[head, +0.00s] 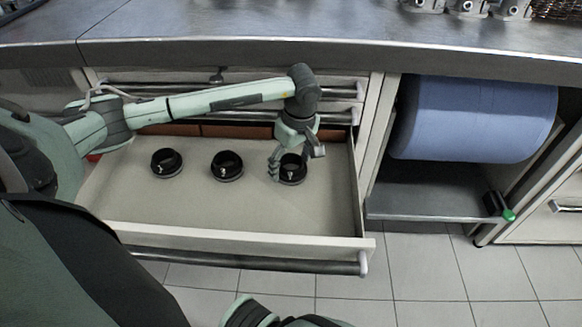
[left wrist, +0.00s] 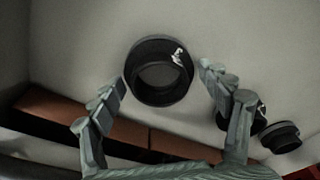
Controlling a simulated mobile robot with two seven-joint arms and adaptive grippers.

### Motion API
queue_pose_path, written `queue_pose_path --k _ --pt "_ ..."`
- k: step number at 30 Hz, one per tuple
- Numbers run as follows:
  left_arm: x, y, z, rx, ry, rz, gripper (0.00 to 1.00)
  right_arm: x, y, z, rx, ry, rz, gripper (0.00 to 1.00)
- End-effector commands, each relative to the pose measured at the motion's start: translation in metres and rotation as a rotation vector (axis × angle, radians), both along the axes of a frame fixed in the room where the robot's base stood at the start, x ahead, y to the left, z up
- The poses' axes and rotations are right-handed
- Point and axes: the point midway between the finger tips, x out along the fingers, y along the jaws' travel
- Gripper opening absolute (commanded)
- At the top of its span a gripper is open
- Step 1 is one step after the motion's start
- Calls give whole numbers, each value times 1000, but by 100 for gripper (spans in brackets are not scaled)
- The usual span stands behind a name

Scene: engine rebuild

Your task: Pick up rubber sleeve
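Three black rubber sleeves stand in an open drawer: a left one (head: 166,174), a middle one (head: 227,177) and a right one (head: 294,180). My left gripper (head: 283,165) is low over the right sleeve and partly covers it. In the left wrist view this sleeve (left wrist: 160,98) shows as a thick ring with a small white mark. The fingertips of my open left gripper (left wrist: 164,77) are on either side of it, and I cannot tell whether they touch it. The other sleeves (left wrist: 284,137) show at the lower right, one partly behind a finger.
The drawer (head: 240,236) has a pale floor with free room in front of the sleeves and brown blocks (head: 222,131) along its back. The metal worktop (head: 330,52) overhangs behind it. A blue roll (head: 475,118) sits above a shelf (head: 430,195) at right.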

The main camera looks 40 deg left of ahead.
Motion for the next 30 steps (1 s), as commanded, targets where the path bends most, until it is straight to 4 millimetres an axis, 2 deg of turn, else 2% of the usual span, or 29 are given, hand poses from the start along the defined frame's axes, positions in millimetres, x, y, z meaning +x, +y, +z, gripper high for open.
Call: queue_pose_path --k 1,8,16,20,26,30 --pt "0 0 0 0 0 0 66 0 0 1 0 0 0 40" --pt "0 0 0 0 0 0 37 0 -1 1 -2 2 -2 40" --pt "0 0 2 0 -1 0 37 -4 -2 -1 -3 7 -3 40" --pt "1 0 8 0 -2 1 37 -8 -2 -3 -2 15 -3 40" --pt "2 0 38 1 -5 0 37 -7 -2 2 -5 10 -2 40" --pt "-21 20 56 6 -2 2 37 -3 -3 9 -11 4 -3 40"
